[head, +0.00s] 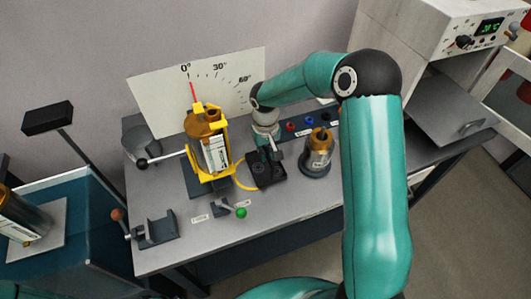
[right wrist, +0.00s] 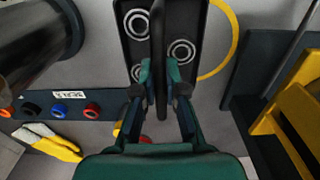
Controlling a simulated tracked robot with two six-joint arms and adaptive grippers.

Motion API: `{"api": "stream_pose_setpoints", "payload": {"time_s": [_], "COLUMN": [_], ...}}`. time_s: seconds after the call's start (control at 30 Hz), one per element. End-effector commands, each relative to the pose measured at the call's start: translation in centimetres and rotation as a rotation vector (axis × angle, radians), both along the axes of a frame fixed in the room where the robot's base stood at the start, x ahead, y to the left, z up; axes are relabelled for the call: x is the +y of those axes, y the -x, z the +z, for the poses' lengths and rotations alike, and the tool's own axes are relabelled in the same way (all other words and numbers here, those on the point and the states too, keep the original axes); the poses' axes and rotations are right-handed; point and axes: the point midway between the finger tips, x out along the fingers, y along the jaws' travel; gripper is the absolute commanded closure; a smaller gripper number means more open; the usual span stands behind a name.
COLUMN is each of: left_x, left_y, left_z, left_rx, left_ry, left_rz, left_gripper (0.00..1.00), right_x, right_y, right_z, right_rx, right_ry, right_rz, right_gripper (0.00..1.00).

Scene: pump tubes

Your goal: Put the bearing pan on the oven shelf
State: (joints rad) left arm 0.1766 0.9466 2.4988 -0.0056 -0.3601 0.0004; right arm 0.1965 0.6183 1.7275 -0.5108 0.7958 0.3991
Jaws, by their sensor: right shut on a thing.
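The bearing pan (head: 266,176) is a small black tray on the grey bench, right of the yellow pump stand. In the right wrist view the pan (right wrist: 132,45) holds several metal ring bearings and has a dark bar handle across its middle. My right gripper (head: 275,146) is above the pan; in the wrist view its fingertips (right wrist: 159,75) are closed on the handle. I cannot tell whether the pan is touching the bench. The oven (head: 430,35) is at the upper right with its door (head: 446,108) folded open. Its shelf is not clearly visible. My left gripper is out of view.
A dark cylinder with a copper top (head: 318,155) stands to the right.

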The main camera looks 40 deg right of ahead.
Motion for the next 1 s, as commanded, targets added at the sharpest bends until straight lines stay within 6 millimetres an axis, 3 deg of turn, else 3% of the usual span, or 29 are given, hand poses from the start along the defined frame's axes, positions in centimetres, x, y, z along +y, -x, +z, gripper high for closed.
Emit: {"api": "stream_pose_setpoints", "payload": {"time_s": [0.23,0.27,0.4,0.77,1.0], "left_x": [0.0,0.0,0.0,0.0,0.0], "left_y": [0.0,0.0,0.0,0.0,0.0], "left_z": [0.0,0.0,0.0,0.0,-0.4], "left_rx": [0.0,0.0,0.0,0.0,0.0], "left_ry": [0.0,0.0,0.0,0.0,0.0], "left_rz": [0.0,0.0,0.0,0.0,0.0], "left_gripper": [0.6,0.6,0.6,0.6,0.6], "right_x": [0.0,0.0,0.0,0.0,0.0], "right_y": [-0.1,0.0,0.0,0.0,-0.1], "right_z": [-0.2,-0.3,-0.3,0.0,2.8], "right_rx": [-0.003,-0.001,-0.001,-0.002,-0.006], "right_ry": [0.0,-0.001,0.0,0.0,0.0], "right_rz": [-0.001,0.0,-0.001,-0.001,-0.002], "right_gripper": [1.0,0.88,0.65,0.65,0.65]}}
